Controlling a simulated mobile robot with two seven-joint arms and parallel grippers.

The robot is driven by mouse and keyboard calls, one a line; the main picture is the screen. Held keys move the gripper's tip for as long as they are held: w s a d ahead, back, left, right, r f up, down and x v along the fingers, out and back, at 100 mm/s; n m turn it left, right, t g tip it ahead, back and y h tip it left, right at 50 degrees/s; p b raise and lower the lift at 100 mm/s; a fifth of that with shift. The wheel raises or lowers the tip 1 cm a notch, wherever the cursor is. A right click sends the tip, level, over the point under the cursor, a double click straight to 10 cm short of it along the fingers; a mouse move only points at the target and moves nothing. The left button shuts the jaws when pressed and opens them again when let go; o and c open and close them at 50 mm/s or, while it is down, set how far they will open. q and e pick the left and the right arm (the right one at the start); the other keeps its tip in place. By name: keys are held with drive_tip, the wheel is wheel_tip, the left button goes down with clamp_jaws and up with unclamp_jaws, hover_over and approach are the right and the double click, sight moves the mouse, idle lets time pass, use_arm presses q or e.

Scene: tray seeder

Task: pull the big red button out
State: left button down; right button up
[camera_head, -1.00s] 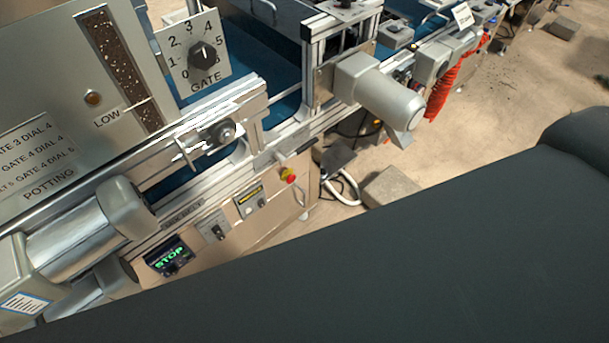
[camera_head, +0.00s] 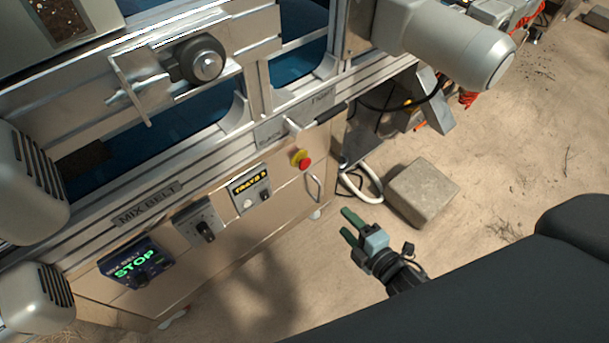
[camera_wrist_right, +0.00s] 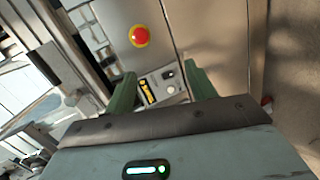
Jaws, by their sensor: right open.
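The big red button (camera_head: 305,164) sits on a yellow collar on the cabinet's front panel, right of the "TRAYS" display box. It also shows in the right wrist view (camera_wrist_right: 139,36), above and left of the middle, beyond the fingertips. My right gripper (camera_head: 348,225) has green fingers and is open and empty. It is in front of the panel, below and right of the button and apart from it. In the right wrist view its two fingers (camera_wrist_right: 163,88) stand apart with the display box showing between them. My left gripper is not in view.
A display box (camera_head: 250,191), a switch box (camera_head: 200,222) and a "STOP" screen (camera_head: 138,265) line the panel left of the button. A metal handle (camera_head: 314,187) is just below right of it. A concrete block (camera_head: 422,193) lies on the floor. A motor (camera_head: 450,40) overhangs above.

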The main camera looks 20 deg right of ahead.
sight(307, 166)
drive_tip(key=w+f+n+t+y+b, duration=0.1)
drive_tip(key=w+n+t+y+b, duration=0.1)
drive_tip(key=w+n+b, duration=0.6)
drive_tip(key=w+n, duration=0.1)
drive_tip(key=w, duration=0.4)
drive_tip(key=shift+a+n+y, duration=0.35)
drive_tip(key=shift+n+y, duration=0.05)
drive_tip(key=shift+b+x, duration=0.65)
drive_tip(key=shift+x, duration=3.25)
drive_tip(key=shift+c, duration=0.4)
